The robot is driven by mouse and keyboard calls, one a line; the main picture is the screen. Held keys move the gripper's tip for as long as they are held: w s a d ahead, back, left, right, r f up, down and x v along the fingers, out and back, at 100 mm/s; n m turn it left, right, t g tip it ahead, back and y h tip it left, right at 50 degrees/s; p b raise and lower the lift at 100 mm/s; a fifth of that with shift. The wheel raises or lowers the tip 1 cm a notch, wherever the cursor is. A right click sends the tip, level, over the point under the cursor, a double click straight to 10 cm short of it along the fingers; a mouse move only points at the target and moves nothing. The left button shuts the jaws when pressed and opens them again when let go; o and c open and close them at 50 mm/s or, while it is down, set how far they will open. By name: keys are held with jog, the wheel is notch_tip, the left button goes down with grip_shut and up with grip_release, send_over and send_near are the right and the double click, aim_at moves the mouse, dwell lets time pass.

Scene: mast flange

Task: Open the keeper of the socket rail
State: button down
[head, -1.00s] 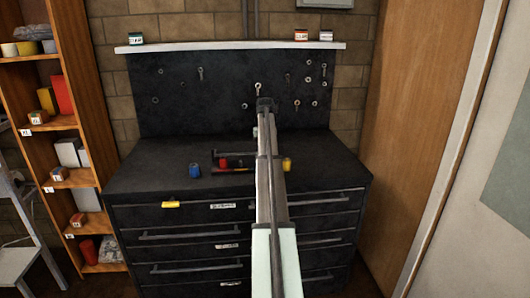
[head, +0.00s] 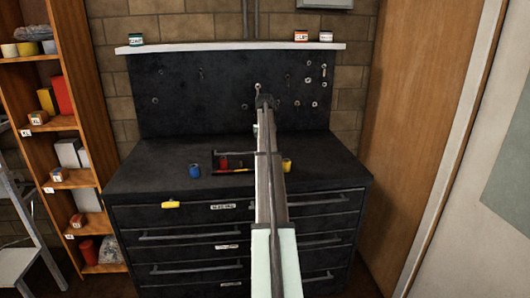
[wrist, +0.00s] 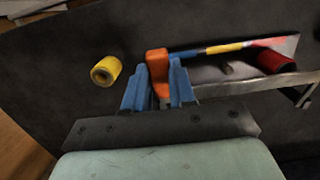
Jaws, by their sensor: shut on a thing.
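The socket rail (wrist: 245,83) is a long grey channel on the dark bench top. It also shows in the head view (head: 233,153), partly behind my arm. An orange upright piece, which looks like the keeper (wrist: 157,63), stands at the rail's left end. My gripper (wrist: 160,67) has blue fingers on both sides of this orange piece and is shut on it. A red socket (wrist: 277,61) sits at the rail's right part. A yellow socket (wrist: 106,71) lies apart to the left. In the head view my arm hides the gripper and the orange piece.
A blue socket (head: 194,170) stands on the bench left of the rail. A thin striped bar (wrist: 225,47) lies along the rail. A dark pegboard (head: 190,90) rises behind the bench. The bench top left of the blue socket is clear.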

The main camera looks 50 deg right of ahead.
jog(key=shift+w+r, duration=0.1)
jog(key=shift+r, duration=0.05)
jog(key=c, duration=0.9)
grip_release()
